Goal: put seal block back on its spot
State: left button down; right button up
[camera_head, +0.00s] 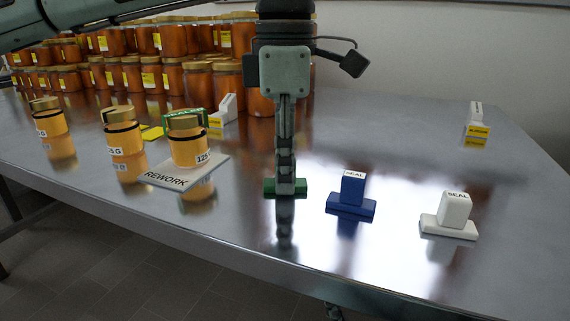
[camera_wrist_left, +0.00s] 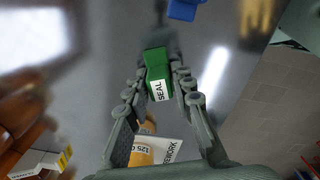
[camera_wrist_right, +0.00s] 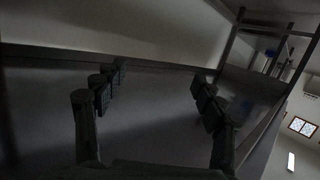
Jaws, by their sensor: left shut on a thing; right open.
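A green seal block (camera_wrist_left: 157,60) with a white SEAL label sits between the fingers of my left gripper (camera_head: 285,190), which is shut on it. In the head view its green base (camera_head: 301,188) shows on both sides of the fingers, at the table surface; I cannot tell whether it touches. A blue seal block (camera_head: 351,195) stands to its right, and a white seal block (camera_head: 450,216) farther right, nearer the front edge. No marked spot for the block is clear to see. My right gripper (camera_wrist_right: 158,97) is open and empty in the right wrist view.
An amber jar (camera_head: 188,145) stands on a grey REWORK plate (camera_head: 214,166), with two more jars to its left. Rows of jars (camera_head: 150,72) fill the back left. A white-and-yellow sign (camera_head: 477,128) stands at the back right. The table (camera_head: 400,165) is clear behind the blocks.

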pick_arm(q)
jog(key=c, duration=1.3)
grip_release()
pick_arm(e)
jog(key=shift+a+r, duration=0.1)
jog(key=shift+r, duration=0.05)
pick_arm(q)
jog(key=shift+r, duration=0.1)
notch_tip(320, 180, up, 12)
jog(key=p, duration=0.2)
pick_arm(e)
jog(key=s+d+f+g+h, duration=0.2)
jog(key=s+d+f+g, duration=0.1)
jog(key=d+f, duration=0.3)
notch_tip(320, 180, down, 2)
jog(key=shift+s+f+m+g+h, duration=0.15)
jog(key=shift+m+g+h, duration=0.2)
jog(key=shift+g, duration=0.35)
